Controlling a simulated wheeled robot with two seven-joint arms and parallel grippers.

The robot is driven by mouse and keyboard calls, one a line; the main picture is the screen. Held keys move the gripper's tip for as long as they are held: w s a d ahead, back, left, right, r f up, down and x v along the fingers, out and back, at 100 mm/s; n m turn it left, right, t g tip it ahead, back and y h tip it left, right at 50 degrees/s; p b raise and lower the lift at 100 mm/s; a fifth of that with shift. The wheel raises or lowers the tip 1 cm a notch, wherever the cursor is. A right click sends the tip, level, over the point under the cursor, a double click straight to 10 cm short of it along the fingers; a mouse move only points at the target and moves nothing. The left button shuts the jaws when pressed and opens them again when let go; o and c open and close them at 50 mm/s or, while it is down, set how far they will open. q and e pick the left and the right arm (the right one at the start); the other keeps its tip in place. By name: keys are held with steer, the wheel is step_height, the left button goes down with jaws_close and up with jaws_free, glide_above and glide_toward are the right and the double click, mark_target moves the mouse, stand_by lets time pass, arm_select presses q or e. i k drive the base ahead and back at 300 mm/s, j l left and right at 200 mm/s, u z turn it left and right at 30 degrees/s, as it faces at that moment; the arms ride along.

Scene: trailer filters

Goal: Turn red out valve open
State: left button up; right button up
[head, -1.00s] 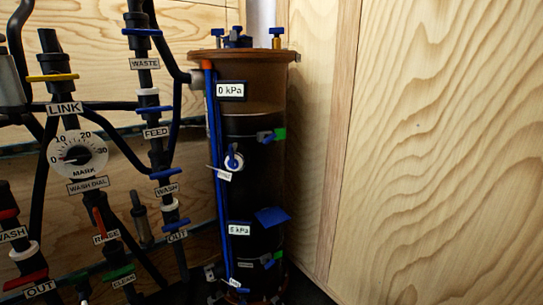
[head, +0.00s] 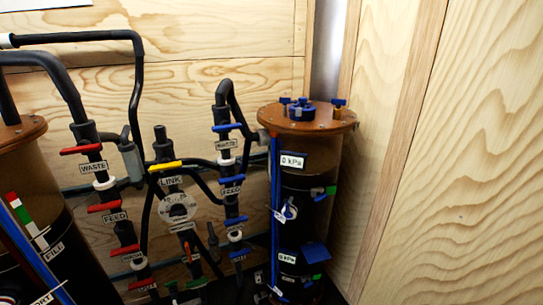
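The red out valve handle (head: 142,284) is at the bottom edge of the head view, the lowest of the red handles on the left black pipe column. It looks like a short red bar, lying roughly crosswise to its pipe. Its label just below is partly cut off. Above it on the same column are the red wash handle (head: 123,250), the red feed handle (head: 105,207) and the red waste handle (head: 80,150). Neither of my grippers is in view.
A dark filter tank (head: 75,245) stands at the left, close to the red valves. Another tank (head: 306,215) with blue fittings stands at the right in the corner. Between them are a dial (head: 178,208), a yellow link handle (head: 165,166) and a column with blue handles (head: 232,179).

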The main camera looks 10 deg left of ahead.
mark_target(141, 282)
steer(key=u, duration=1.75)
